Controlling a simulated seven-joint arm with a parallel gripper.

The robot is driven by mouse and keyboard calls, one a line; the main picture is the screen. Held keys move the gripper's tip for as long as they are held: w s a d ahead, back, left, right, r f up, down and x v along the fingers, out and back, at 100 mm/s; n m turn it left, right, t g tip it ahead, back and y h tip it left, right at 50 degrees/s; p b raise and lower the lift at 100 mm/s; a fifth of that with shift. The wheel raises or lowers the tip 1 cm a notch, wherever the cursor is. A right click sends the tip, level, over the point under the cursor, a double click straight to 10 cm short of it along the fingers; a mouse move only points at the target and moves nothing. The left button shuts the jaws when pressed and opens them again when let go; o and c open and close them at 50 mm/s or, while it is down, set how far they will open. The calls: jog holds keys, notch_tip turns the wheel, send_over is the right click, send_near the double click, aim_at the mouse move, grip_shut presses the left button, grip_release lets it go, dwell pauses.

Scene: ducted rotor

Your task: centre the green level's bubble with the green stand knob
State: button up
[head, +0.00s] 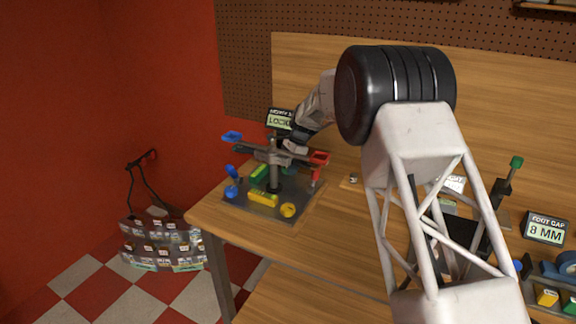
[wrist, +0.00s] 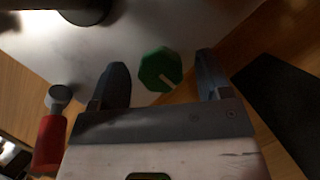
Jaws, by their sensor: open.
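The green stand knob (wrist: 157,70) is an octagonal knob with a pale pointer line. In the wrist view it shows between the fingertips of my open gripper (wrist: 161,72), with a gap to each finger. In the head view my gripper (head: 296,142) reaches over the far side of the stand's grey base plate (head: 268,212), and a little green shows below it. The green level (head: 258,172) is a small bar on the left of the plate. Its bubble is too small to make out.
A rotor with blue (head: 232,136) and red (head: 319,157) arm ends stands over the plate. A yellow level (head: 262,198), blue knob (head: 231,191) and yellow knob (head: 288,210) sit near the plate's front. A red cylinder (wrist: 50,142) is left of my gripper in the wrist view.

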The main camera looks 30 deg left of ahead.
jog(key=c, duration=0.9)
jog(key=shift+n, duration=0.4)
jog(key=n+g+h, duration=0.1)
jog(key=n, duration=0.2)
jog(key=n+h, duration=0.1)
jog(key=n, duration=0.2)
jog(key=shift+a+n+h, duration=0.1)
jog(key=shift+n+h, duration=0.3)
jog(key=n, duration=0.2)
jog(key=n+h, duration=0.1)
jog(key=n, duration=0.1)
jog(key=shift+n+h, duration=0.3)
jog(key=shift+n+t+h, duration=0.4)
jog(key=shift+n+h, duration=0.1)
jog(key=shift+n, duration=0.9)
